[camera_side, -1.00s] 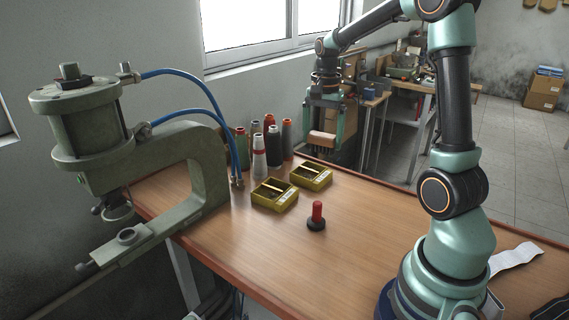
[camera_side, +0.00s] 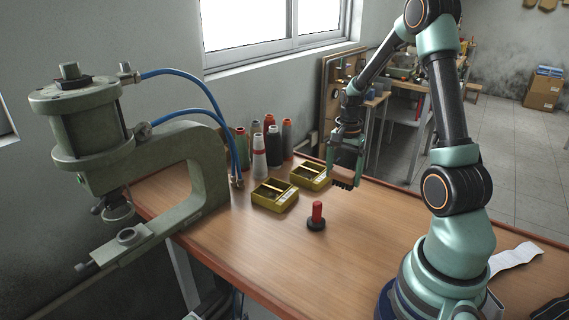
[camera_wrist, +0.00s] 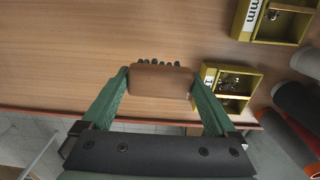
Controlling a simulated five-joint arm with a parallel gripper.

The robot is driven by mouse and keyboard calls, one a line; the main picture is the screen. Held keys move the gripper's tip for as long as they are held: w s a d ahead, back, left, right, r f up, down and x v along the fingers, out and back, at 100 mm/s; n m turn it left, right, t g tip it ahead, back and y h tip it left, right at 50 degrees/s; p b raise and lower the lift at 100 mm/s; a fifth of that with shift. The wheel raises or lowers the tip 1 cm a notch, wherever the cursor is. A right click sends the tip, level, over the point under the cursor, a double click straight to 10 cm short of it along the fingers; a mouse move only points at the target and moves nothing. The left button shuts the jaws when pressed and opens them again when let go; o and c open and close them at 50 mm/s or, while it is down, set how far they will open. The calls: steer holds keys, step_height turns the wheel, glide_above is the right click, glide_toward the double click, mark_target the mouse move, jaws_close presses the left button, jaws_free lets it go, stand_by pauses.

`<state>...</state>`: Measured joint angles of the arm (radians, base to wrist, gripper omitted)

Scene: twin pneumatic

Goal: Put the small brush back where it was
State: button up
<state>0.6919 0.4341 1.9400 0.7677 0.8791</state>
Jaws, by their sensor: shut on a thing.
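The small brush (camera_side: 343,184) has a brown wooden block and dark bristles. My gripper (camera_side: 346,176) is shut on it above the far right part of the table, just right of the far yellow box. In the wrist view the brush (camera_wrist: 160,81) lies crosswise between the two green fingers (camera_wrist: 160,76), bristles pointing up the picture. The side view shows the bristle side turned down. The gap between the brush and the table is hard to judge.
Two yellow boxes (camera_side: 288,204) (camera_side: 321,186) with small metal parts stand left of my gripper. A red-handled tool (camera_side: 317,211) stands in front. Thread spools (camera_side: 273,150) stand behind the boxes. A green press (camera_side: 180,165) is at the left. The middle right tabletop is clear.

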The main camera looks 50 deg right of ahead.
mark_target(343, 172)
steer(key=shift+f, duration=2.85)
steer(key=shift+f, duration=0.15)
steer(key=o, duration=0.9)
steer(key=shift+o, duration=0.2)
step_height(343, 172, up, 12)
steer(key=shift+r, duration=0.15)
steer(key=s+a+r+n+t, duration=0.1)
steer(key=a+r+n+t, duration=0.1)
steer(key=a+r+n, duration=0.3)
steer(key=s+a+r+n+t, duration=0.1)
steer(key=a+r+n+t, duration=0.2)
steer(key=a+n, duration=1)
steer(key=a+r, duration=0.3)
steer(key=a, duration=0.4)
steer(key=shift+a+r+t, duration=0.15)
steer(key=shift+a+t, duration=0.05)
steer(key=shift+t, duration=0.1)
